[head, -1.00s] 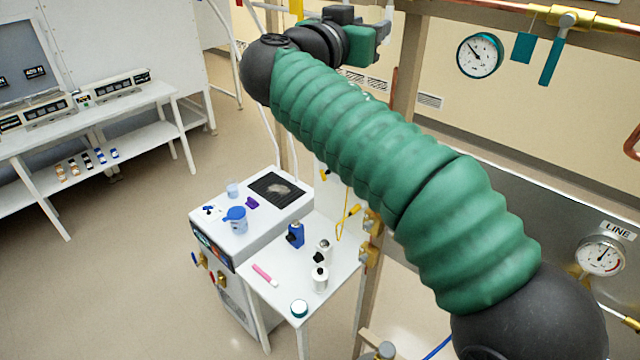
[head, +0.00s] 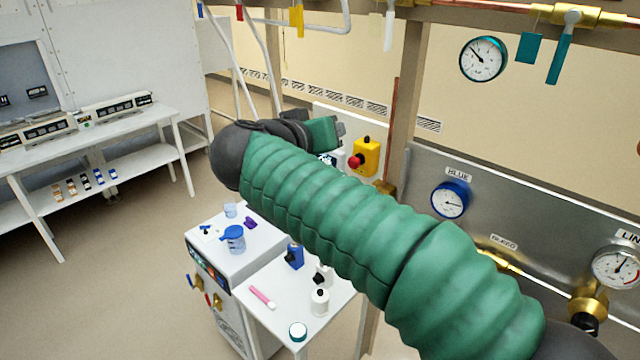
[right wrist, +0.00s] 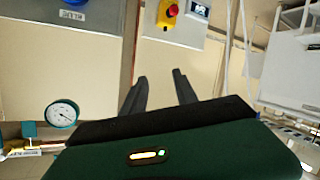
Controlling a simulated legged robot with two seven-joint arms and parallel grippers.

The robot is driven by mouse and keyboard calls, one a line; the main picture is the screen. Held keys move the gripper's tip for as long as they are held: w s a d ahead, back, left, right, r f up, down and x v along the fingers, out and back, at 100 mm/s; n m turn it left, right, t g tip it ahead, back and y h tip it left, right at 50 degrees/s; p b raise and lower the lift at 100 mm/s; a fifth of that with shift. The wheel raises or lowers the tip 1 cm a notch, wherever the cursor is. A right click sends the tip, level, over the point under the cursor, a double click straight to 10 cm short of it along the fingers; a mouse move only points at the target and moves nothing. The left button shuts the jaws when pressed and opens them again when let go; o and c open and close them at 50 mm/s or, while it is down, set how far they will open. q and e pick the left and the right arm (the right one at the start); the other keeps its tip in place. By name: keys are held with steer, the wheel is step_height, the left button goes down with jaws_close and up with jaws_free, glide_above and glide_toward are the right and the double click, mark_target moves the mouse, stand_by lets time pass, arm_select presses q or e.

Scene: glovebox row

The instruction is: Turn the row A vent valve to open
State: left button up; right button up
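No valve label for row A vent is readable, so I cannot tell which valve it is. A brass valve with a teal lever (head: 561,58) hanging down is on the copper pipe at the upper right of the head view. A teal tag (head: 528,47) hangs beside it. My right arm, in a green sleeve, crosses the head view from the lower right. My right gripper's fingers stand apart and empty in the right wrist view (right wrist: 160,84); the head view barely shows them. They are well left of and below the teal lever. My left gripper is not in view.
White (head: 389,30), yellow (head: 297,20) and red (head: 239,12) handles hang along the top. A yellow box with a red button (head: 364,158) is near my right gripper. A teal-rimmed gauge (head: 483,59) and a blue gauge (head: 450,200) are on the right. Bottles stand on the white cart (head: 275,318).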

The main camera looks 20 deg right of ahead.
step_height(320, 180, down, 10)
steer(key=n+g+y, duration=0.1)
steer(key=n+y, duration=0.1)
steer(key=shift+a+b, duration=0.45)
